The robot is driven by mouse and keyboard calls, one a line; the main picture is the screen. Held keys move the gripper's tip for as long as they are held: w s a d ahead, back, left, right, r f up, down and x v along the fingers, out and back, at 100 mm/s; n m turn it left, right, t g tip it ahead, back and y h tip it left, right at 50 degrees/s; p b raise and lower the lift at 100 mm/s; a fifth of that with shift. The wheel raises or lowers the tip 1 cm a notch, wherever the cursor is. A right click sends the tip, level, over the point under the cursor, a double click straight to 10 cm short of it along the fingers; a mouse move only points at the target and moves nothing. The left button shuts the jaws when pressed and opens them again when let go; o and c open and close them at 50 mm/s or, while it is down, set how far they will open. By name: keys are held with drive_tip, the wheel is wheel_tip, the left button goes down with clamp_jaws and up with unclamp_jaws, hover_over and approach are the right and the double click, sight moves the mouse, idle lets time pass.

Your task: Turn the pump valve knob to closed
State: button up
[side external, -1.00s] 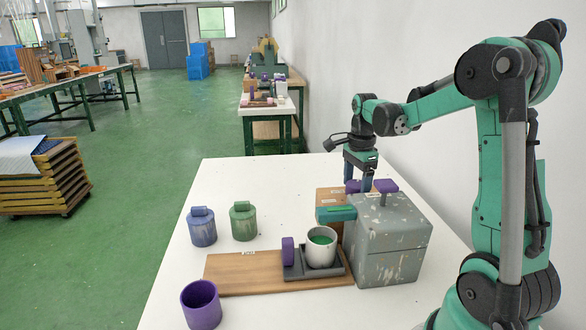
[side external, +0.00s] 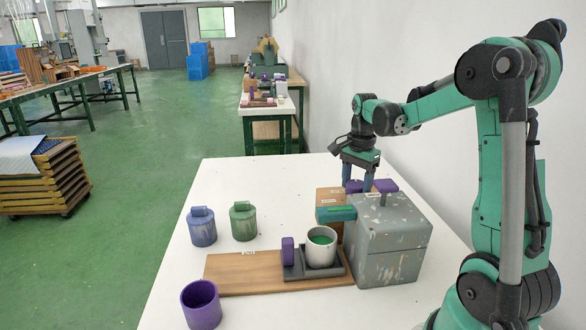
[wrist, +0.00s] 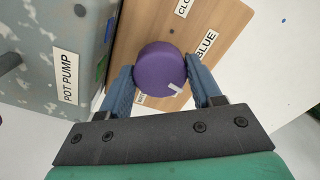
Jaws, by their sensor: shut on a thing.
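The purple round valve knob (wrist: 160,62) is between the two blue fingers of my gripper (wrist: 160,75) in the wrist view. The gripper is shut on it. A short white mark on the knob's face points to the lower right. A label reading BLUE (wrist: 206,46) is right of the knob. A label starting CLO (wrist: 184,7) is at the top, cut off by the frame. A third label by the left finger is mostly hidden. In the side view my gripper (side external: 359,182) points down behind the grey box, at the wooden board (side external: 330,197).
The grey pot pump box (side external: 392,245) with a green spout stands close beside my gripper. A white cup (side external: 321,247) of green paint sits on a dark tray before it. Blue (side external: 202,228) and green (side external: 243,223) lidded pots and an open purple pot (side external: 201,305) stand left.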

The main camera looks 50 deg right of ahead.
sight(356, 183)
drive_tip(key=n, duration=0.4)
drive_tip(key=shift+n, duration=0.3)
drive_tip(key=n, duration=1)
drive_tip(key=shift+n, duration=2.7)
drive_tip(key=o, duration=1)
drive_tip(key=shift+r, duration=2.85)
